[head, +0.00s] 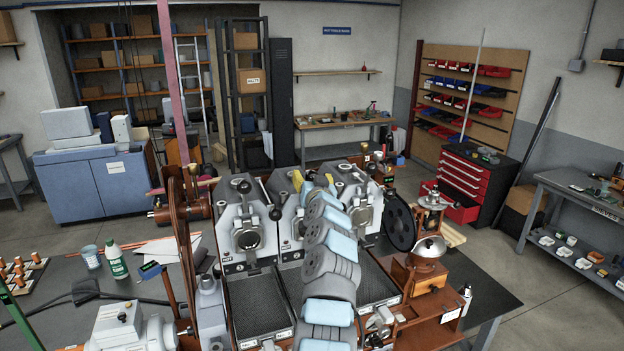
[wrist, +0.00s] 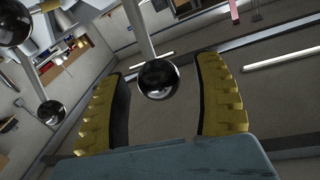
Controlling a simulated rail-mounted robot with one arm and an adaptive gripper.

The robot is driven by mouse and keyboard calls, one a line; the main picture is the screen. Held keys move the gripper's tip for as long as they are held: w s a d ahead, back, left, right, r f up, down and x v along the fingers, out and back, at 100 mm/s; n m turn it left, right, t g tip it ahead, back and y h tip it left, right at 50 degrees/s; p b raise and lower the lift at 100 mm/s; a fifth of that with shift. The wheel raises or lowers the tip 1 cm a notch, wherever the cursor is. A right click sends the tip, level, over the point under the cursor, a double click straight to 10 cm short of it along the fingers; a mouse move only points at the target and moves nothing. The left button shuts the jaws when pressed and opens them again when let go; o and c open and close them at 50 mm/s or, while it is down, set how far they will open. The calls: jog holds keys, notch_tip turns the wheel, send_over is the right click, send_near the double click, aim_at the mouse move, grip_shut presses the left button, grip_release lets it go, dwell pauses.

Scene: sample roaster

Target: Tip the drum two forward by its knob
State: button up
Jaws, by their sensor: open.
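Three grey roaster units stand side by side in the head view. The middle one (head: 289,228), which I take as drum two, is partly covered by my arm. My gripper (head: 314,184) is over its top, with yellow fingers apart. In the wrist view my open gripper (wrist: 162,100) has a glossy black ball knob (wrist: 158,80) on a pale rod between its fingers, with gaps visible on both sides. I take it as drum two's knob; in the head view it is hidden by my gripper. I cannot tell its depth relative to the fingertips.
The right unit (head: 358,205) stands on the other side. Other ball knobs (wrist: 50,113) show at left in the wrist view. A grinder with a metal bowl (head: 428,252) stands at front right.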

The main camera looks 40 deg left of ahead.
jog(key=shift+w+a, duration=0.2)
dwell(0.4)
grip_shut()
